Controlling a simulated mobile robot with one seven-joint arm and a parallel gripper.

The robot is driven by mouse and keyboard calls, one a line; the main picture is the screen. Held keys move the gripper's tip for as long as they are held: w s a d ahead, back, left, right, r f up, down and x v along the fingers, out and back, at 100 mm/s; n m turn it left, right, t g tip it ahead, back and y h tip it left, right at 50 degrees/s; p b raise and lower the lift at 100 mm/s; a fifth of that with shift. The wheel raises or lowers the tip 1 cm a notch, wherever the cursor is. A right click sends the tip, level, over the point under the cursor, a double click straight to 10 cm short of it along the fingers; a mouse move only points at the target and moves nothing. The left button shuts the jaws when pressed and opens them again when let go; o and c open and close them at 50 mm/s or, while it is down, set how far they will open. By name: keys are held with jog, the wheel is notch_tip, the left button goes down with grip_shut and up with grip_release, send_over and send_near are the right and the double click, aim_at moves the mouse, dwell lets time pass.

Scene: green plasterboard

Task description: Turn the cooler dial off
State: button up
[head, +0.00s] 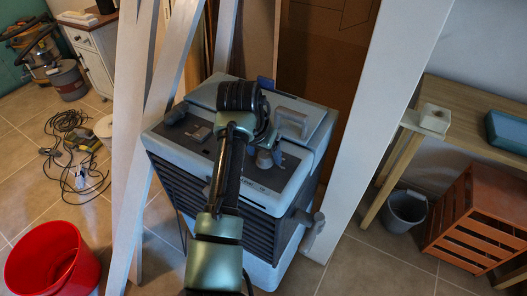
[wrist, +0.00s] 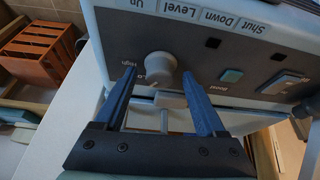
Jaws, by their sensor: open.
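The cooler (head: 180,160) is a grey and dark box with a sloping control panel on top, standing on the tiled floor. Its round pale dial (wrist: 160,68) shows in the wrist view on the dark panel, with the word "High" beside it. My gripper (wrist: 159,74) is open, with its blue fingertips on either side of the dial. I cannot tell whether either finger touches it. In the head view my arm reaches over the cooler's top, and the dial and fingers are hard to make out there.
Beside the dial are a teal button (wrist: 231,76) and a rocker switch (wrist: 287,82). White posts (head: 385,110) stand close to the cooler on both sides. A red bucket (head: 52,262) is at lower left. A wooden table (head: 458,100) and orange crate (head: 465,228) are at right.

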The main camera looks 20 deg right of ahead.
jog(key=shift+c, duration=0.3)
grip_shut()
jog(key=shift+r+p, duration=0.15)
jog(key=shift+p, duration=0.3)
jog(key=shift+s+d+r+n+p, duration=0.1)
jog(key=shift+n+p, duration=0.6)
jog(key=shift+p, duration=0.1)
jog(key=n+y+p, duration=0.1)
jog(key=n+p, duration=0.1)
jog(key=shift+d+t+p, duration=0.1)
jog(key=shift+t+p, duration=0.2)
jog(key=shift+p, duration=0.05)
jog(key=shift+n+t+y+p, duration=0.15)
jog(key=shift+n+y+p, duration=0.45)
jog(key=shift+n, duration=0.5)
jog(key=shift+n+t+y+p, duration=0.15)
jog(key=shift+n+y+p, duration=0.15)
jog(key=shift+n+p, duration=0.65)
jog(key=shift+f+n, duration=0.2)
jog(key=shift+n, duration=0.15)
